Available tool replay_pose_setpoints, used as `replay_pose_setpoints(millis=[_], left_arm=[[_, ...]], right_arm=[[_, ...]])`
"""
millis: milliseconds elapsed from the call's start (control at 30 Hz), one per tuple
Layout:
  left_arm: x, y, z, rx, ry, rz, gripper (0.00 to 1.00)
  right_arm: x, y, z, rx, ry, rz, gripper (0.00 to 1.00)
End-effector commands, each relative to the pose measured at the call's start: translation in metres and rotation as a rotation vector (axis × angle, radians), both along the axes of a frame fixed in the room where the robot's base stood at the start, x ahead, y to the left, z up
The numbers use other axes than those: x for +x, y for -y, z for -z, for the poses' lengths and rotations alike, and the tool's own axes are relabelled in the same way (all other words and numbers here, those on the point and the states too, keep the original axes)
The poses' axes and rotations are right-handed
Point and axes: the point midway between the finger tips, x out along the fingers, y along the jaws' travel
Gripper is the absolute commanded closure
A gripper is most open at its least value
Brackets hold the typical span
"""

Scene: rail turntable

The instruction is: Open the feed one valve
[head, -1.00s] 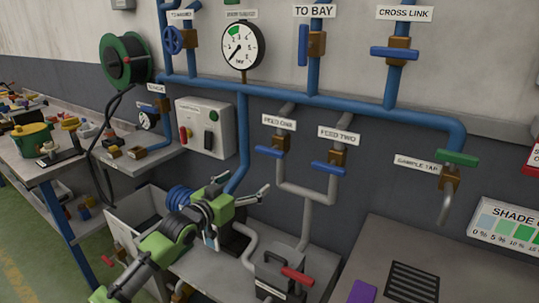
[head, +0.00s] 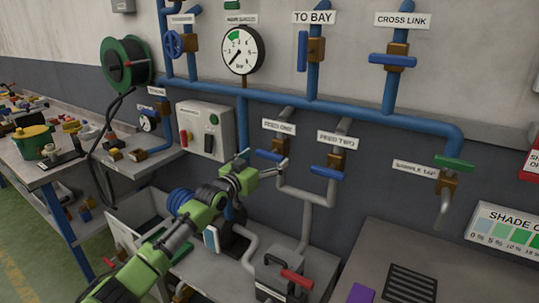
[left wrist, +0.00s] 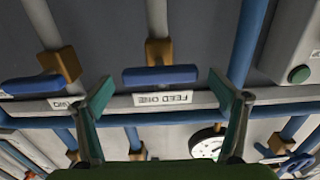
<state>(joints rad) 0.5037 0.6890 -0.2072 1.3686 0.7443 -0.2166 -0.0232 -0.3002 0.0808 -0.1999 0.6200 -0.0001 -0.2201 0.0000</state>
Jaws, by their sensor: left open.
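The feed one valve has a blue lever handle (head: 267,155) and a brown body (head: 280,143) on a grey pipe, under the FEED ONE label (head: 279,126). The handle lies crosswise to the pipe. My left gripper (head: 262,163) is open, its fingers reaching up toward this handle. In the left wrist view, which is upside down, the handle (left wrist: 160,76) sits between the spread green fingertips (left wrist: 162,88), with gaps on both sides. I cannot tell how far ahead of the fingers it is. My right gripper is not in view.
The feed two valve (head: 330,169) with its blue handle is close on the right. A control box (head: 206,128) is on the wall to the left. A grey pump unit with a red handle (head: 296,279) stands below. The pressure gauge (head: 240,50) is above.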

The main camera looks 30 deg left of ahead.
Motion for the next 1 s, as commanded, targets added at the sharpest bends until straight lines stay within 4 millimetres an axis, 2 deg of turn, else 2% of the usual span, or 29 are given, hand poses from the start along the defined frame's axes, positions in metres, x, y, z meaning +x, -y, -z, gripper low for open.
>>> replay_pose_setpoints(millis=[233,633,767,800,1000], left_arm=[[0.021,0.001,0.0,0.0,0.001,0.001,0.11],[0.025,0.001,0.0,0.0,0.0,0.001,0.11],[0.025,0.001,0.0,0.0,0.0,0.0,0.45],[0.025,0.001,0.0,0.0,0.0,0.001,0.5],[0.025,0.001,0.001,-0.005,0.0,0.001,0.5]], right_arm=[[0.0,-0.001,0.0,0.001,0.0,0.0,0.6],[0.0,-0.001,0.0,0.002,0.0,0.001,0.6],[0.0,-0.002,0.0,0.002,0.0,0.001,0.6],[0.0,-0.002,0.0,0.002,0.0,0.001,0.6],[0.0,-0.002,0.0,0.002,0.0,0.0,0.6]])
